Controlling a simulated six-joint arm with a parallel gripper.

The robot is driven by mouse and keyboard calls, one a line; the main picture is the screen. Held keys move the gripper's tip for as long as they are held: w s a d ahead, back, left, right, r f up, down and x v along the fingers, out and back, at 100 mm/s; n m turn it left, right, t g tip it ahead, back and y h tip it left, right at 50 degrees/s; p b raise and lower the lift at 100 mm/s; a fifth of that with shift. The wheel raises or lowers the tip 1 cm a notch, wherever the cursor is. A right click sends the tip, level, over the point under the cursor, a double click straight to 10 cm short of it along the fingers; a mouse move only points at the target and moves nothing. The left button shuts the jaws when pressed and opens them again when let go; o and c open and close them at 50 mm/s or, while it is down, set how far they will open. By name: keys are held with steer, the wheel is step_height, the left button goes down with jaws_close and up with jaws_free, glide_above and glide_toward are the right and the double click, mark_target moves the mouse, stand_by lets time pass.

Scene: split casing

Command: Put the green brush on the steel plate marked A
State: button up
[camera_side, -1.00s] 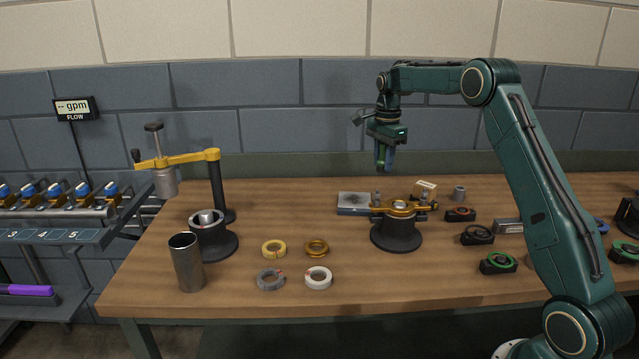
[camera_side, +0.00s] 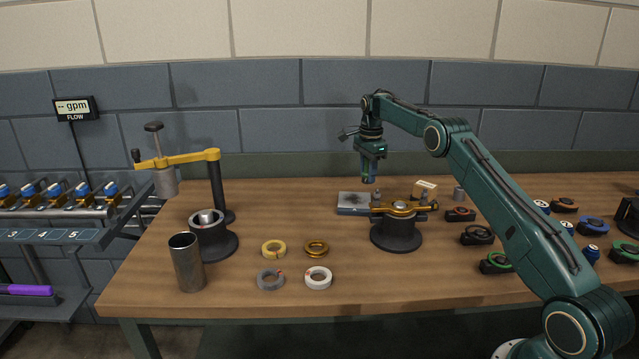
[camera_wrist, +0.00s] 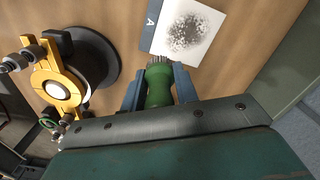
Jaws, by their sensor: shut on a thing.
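The green brush (camera_wrist: 158,88) is held between the two blue fingers of my gripper (camera_wrist: 160,85), bristles pointing away from the wrist. In the side view my gripper (camera_side: 368,172) hangs above the back of the bench, with the brush mostly hidden by its fingers. The steel plate marked A (camera_wrist: 187,33) has a dark speckled patch on its top and lies just ahead of the bristles in the wrist view. In the side view the plate (camera_side: 352,198) lies on the bench below my gripper, with a gap between them.
A dark round stand with a gold clamp (camera_side: 398,225) is right of the plate. A small light block (camera_side: 424,189) is behind it. Several rings (camera_side: 274,249) lie at front left. Several dark holders with coloured rings (camera_side: 478,235) stand to the right.

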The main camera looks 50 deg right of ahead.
mark_target(366, 206)
steer(key=shift+f, duration=3.95)
steer(key=shift+f, duration=0.15)
steer(key=o, duration=1)
step_height(366, 206, up, 12)
steer(key=shift+r, duration=0.1)
